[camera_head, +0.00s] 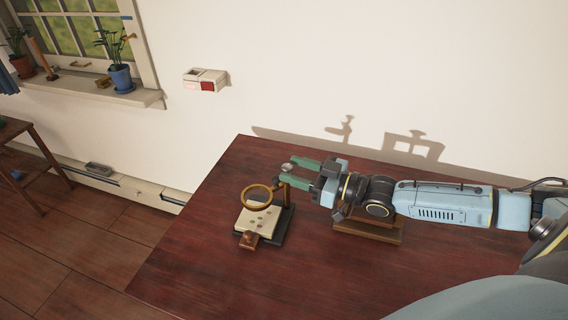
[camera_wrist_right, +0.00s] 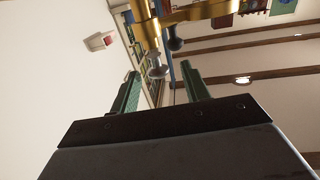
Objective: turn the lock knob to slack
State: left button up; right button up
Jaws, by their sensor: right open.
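A magnifier stand stands on the dark red table. It has a brass ring (camera_head: 257,197), a dark post (camera_head: 288,193) and a dark base holding a pale card (camera_head: 258,219) with coloured spots. My right gripper (camera_head: 282,170) is open at the top of the post, coming from the right. In the right wrist view, a silver knob (camera_wrist_right: 157,67) on the brass part (camera_wrist_right: 185,14) shows between the open green fingertips, with gaps on both sides. I cannot tell which is the lock knob. In the head view both are hard to make out.
A small wooden block (camera_head: 249,240) sits at the base's front edge. A wooden stand (camera_head: 385,232) is partly hidden under my right arm. The table (camera_head: 190,265) is clear left and front. A white wall box (camera_head: 205,79) and windowsill plants (camera_head: 121,77) are beyond.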

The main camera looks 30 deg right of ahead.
pick_arm(q)
jog(key=shift+w+d+r, duration=0.15)
jog(key=shift+d, duration=0.25)
jog(key=shift+w+d+r, duration=0.1)
jog(key=shift+d+r, duration=0.05)
jog(key=shift+d, duration=0.25)
pick_arm(e)
jog(key=shift+v, duration=1.4)
